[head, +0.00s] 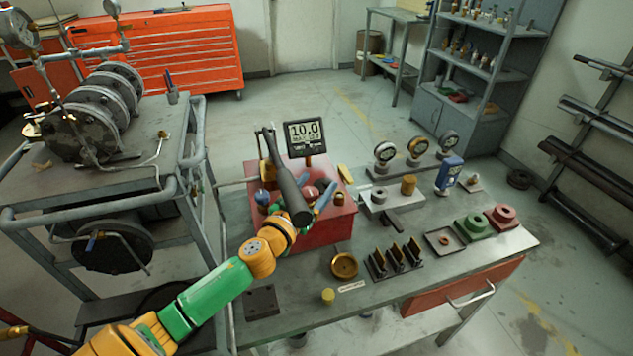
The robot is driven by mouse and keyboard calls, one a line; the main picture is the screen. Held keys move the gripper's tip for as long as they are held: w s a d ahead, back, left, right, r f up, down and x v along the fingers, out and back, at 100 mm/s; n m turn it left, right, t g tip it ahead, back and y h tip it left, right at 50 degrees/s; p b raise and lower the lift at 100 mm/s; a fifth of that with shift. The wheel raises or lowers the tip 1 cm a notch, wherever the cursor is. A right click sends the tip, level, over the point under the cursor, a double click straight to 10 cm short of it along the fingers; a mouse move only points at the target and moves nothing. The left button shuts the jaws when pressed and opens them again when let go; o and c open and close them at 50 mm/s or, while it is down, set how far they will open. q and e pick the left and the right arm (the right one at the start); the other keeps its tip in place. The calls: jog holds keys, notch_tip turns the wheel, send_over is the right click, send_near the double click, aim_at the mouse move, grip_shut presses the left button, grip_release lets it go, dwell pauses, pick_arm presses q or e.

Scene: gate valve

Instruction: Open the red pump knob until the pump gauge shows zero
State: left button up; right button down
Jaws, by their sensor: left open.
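The pump gauge (305,133) is a dark digital display standing behind a red box (327,232) on the workbench; it reads 10.0, with smaller, unclear text below. Small fittings sit on top of the red box, among them a dull red round part (323,186) that may be the red pump knob. My left gripper (267,130) is at the end of my orange and green arm, above the left part of the box. It is open, its dark fingers apart and pointing up in the picture. Its dark body hides part of the box top. My right gripper is not in view.
A grey cart (75,170) with cylinders and gauges stands left. On the bench (400,284) are a brass dish (344,265), a dark slotted rack (395,260), green (475,224) and red (502,216) blocks, and several small gauges behind.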

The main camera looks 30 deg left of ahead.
pick_arm(q)
jog(key=shift+w, duration=0.25)
jog(key=shift+s, duration=0.1)
jog(key=shift+c, duration=0.5)
grip_shut()
